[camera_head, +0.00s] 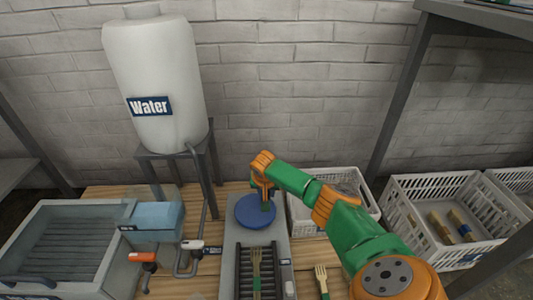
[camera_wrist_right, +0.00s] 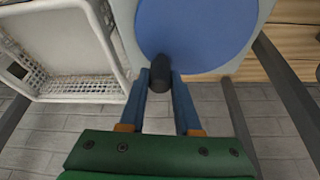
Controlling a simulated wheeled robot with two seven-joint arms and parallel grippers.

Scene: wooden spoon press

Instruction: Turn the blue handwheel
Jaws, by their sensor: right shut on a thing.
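The blue handwheel (camera_head: 256,212) is a flat blue disc on top of a grey press in the middle of the head view. It fills the upper part of the right wrist view (camera_wrist_right: 195,28). A dark knob (camera_wrist_right: 160,70) stands at the wheel's rim. My right gripper (camera_wrist_right: 160,82) has its two blue fingers on either side of the knob, shut on it. In the head view my right gripper (camera_head: 265,192) comes down onto the wheel from above and hides part of it. My left gripper is not in view.
A white basket (camera_head: 305,222) stands close to the right of the press. Another white crate (camera_head: 440,250) holds wooden pieces. A white water tank (camera_head: 165,75) on a stand and a grey basin (camera_head: 60,250) are at left. Wooden forks (camera_head: 321,282) lie in front.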

